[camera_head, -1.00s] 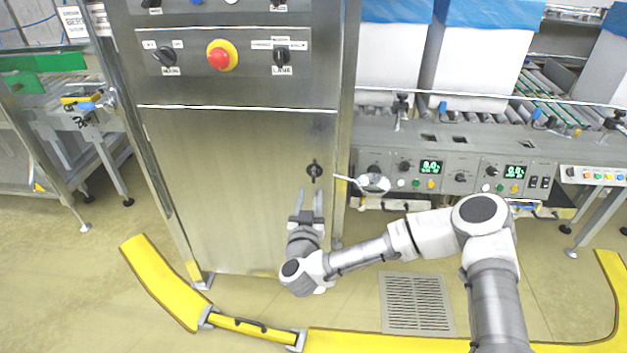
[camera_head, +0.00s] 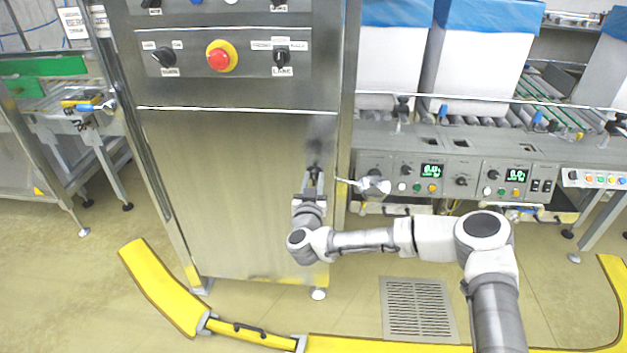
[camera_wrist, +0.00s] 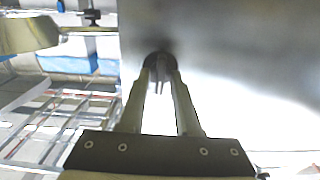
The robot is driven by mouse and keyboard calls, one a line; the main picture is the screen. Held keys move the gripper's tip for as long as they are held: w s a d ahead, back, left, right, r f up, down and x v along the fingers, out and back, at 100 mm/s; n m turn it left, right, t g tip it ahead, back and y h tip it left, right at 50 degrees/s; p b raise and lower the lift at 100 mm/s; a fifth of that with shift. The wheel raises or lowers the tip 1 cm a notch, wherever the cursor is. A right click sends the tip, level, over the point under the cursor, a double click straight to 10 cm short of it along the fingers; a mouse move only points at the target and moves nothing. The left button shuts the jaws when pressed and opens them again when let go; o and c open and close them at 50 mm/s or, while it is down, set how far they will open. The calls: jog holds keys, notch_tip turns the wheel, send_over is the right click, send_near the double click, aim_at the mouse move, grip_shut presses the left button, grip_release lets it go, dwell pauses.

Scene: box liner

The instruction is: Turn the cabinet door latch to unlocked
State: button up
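The latch (camera_head: 313,171) is a small dark knob on the steel cabinet door (camera_head: 235,200), near its right edge. My gripper (camera_head: 313,180) is right at the latch, pointing up at it from below. In the wrist view, the two pale fingers of my gripper (camera_wrist: 160,76) reach to the dark latch (camera_wrist: 158,64), one on each side. A thin dark part of the latch hangs between them. A gap shows between the fingers lower down, but I cannot tell whether the tips press on the latch. The latch's exact angle is mostly hidden by the fingers.
Above the door is a panel with a red emergency button (camera_head: 219,57) and black switches. A conveyor control panel (camera_head: 450,178) with green displays stands to the right. A yellow floor barrier (camera_head: 165,290) runs in front of the cabinet.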

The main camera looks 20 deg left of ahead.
grip_shut()
jog(key=shift+r+m, duration=0.1)
jog(key=shift+m, duration=0.3)
jog(key=shift+m+p, duration=0.3)
jog(key=shift+m, duration=0.2)
jog(key=m, duration=0.1)
jog(key=m+b, duration=0.1)
jog(key=m, duration=0.1)
jog(key=shift+d+f+m, duration=0.1)
jog(key=shift+f+m, duration=0.15)
jog(key=shift+m, duration=0.05)
jog(key=m+b, duration=0.2)
jog(key=shift+m, duration=0.4)
jog(key=m+b, duration=0.4)
jog(key=m, duration=0.1)
jog(key=shift+w+d+f, duration=0.1)
jog(key=shift+f, duration=0.1)
jog(key=shift+m+b, duration=1.65)
jog(key=shift+m, duration=0.75)
jog(key=shift+r, duration=0.1)
